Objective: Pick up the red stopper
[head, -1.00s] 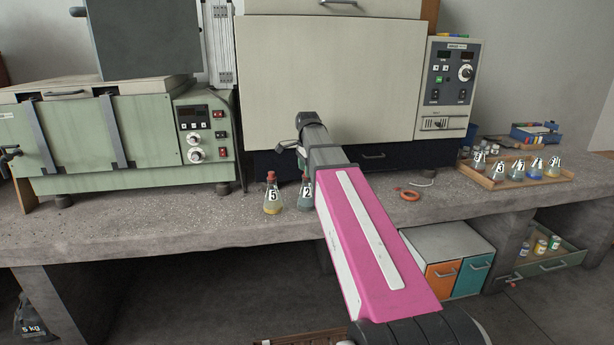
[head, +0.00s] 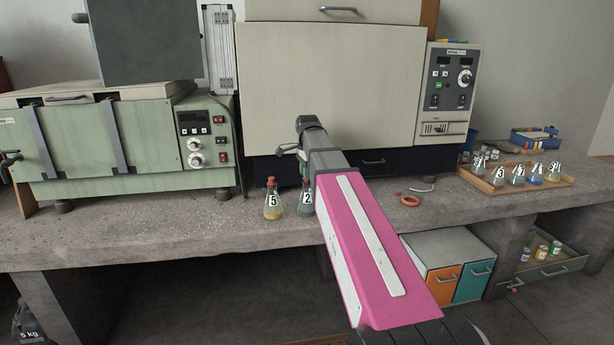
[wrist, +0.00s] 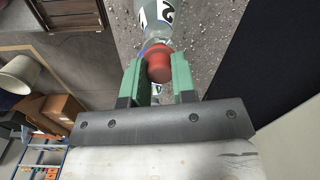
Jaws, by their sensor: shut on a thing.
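In the wrist view, a red stopper (wrist: 159,66) sits between the green fingers of my gripper (wrist: 157,72), which is shut on it. The glass flask marked 2 (wrist: 155,14) is right beyond the stopper, its neck lined up with it. I cannot tell whether the stopper is seated in the neck or just clear of it. In the head view, flask 2 (head: 305,204) stands on the bench, partly behind my arm, and its top is hidden. Flask 5 (head: 273,207) stands just left of it, with its own red stopper (head: 271,183).
A green oven (head: 110,150) stands at the left and a large cream oven (head: 330,85) behind my arm. An orange ring (head: 408,200) lies to the right. A wooden tray (head: 490,186) holds several numbered flasks at the far right. The bench front left is clear.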

